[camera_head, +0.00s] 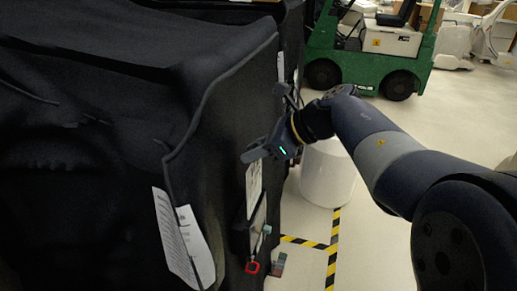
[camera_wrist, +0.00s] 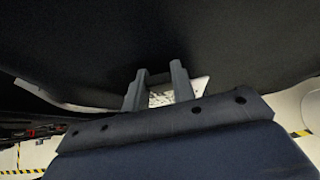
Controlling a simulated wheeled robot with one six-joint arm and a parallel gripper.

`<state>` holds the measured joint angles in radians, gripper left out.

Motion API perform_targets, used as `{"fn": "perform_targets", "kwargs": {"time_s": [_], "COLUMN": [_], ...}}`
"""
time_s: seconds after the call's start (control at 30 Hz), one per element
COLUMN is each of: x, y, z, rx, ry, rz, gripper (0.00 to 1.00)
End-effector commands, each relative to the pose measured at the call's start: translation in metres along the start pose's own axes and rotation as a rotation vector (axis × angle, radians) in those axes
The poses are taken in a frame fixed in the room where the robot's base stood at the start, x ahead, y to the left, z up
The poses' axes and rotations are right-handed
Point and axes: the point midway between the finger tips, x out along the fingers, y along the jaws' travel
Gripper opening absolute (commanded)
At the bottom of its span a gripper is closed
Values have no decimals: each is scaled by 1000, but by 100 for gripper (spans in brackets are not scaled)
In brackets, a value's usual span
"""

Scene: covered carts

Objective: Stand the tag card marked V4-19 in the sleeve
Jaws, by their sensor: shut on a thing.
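My gripper (camera_head: 256,154) is at the side of a black covered cart, shut on a white card (camera_head: 254,184) that hangs below the fingers close to the cover. In the wrist view my gripper (camera_wrist: 156,80) has both grey fingers against the black cover, with the white card (camera_wrist: 164,95) showing between them. Dark print shows on the card, but I cannot read it, so V4-19 is not confirmed. Below the card, a dark holder (camera_head: 239,236) on the cart's side looks like the sleeve. Its opening is not clear.
The black cover (camera_head: 120,120) fills the left. White printed sheets (camera_head: 184,238) hang on it. A red tag (camera_head: 252,267) hangs low beside the holder. A white drum (camera_head: 327,172) stands behind my arm. A green forklift (camera_head: 345,62) stands farther back. Striped tape (camera_head: 333,240) marks open floor.

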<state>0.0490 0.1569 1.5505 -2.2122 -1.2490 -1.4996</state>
Motion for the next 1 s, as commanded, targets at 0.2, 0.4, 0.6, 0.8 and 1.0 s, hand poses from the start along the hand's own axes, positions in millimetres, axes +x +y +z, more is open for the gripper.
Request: {"fn": "perform_targets", "kwargs": {"time_s": [0.2,0.4,0.6,0.8,1.0], "x": [11,20,28,36,45], "y": [0,0,0,0,0], "z": [-15,-26,-37,-48,-59], "rx": [1,0,0,1,0], "ry": [0,0,0,0,0], "rz": [0,1,1,0,0], "gripper": [0,0,0,0,0]}}
